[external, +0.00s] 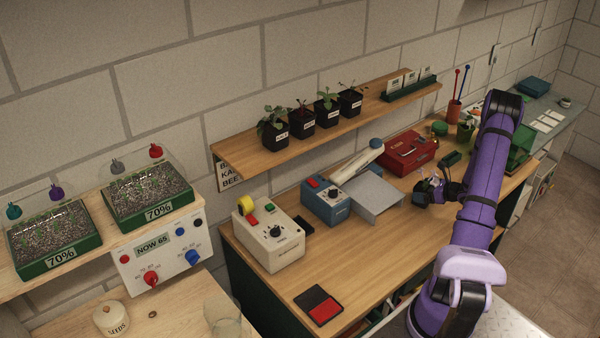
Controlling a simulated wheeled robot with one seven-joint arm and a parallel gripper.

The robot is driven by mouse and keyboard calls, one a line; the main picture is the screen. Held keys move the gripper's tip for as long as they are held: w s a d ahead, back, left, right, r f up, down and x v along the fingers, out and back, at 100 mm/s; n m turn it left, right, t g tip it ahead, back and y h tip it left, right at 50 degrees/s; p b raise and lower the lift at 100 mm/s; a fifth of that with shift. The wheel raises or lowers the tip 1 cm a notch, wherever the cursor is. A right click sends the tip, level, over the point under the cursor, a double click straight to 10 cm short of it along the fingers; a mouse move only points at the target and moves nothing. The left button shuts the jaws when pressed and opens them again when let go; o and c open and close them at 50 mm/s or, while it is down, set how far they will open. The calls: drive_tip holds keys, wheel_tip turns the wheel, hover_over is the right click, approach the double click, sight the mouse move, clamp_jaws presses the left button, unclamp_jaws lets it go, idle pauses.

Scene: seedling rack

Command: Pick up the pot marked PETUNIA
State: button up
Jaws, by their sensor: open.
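Several small black pots with seedlings stand in a row on the wooden wall shelf (240,152). Each has a white label, too small to read here, so I cannot tell which one is marked PETUNIA. From left to right they are a leafy green pot (275,138), a pot with a reddish stem (302,124), another green pot (327,111) and a pot with a thin, sparse plant (350,103). My gripper (428,190) is open over the workbench, right of and lower than the pots and well apart from them. My arm partly hides it.
A green holder (410,89) with white cards sits at the shelf's right end. Below on the workbench (375,235) are a cream control box (268,236), a blue device (326,200), and a red box (408,152). Seedling trays (60,258) stand at left.

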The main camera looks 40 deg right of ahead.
drive_tip(key=c, duration=1)
drive_tip(key=shift+c, duration=0.2)
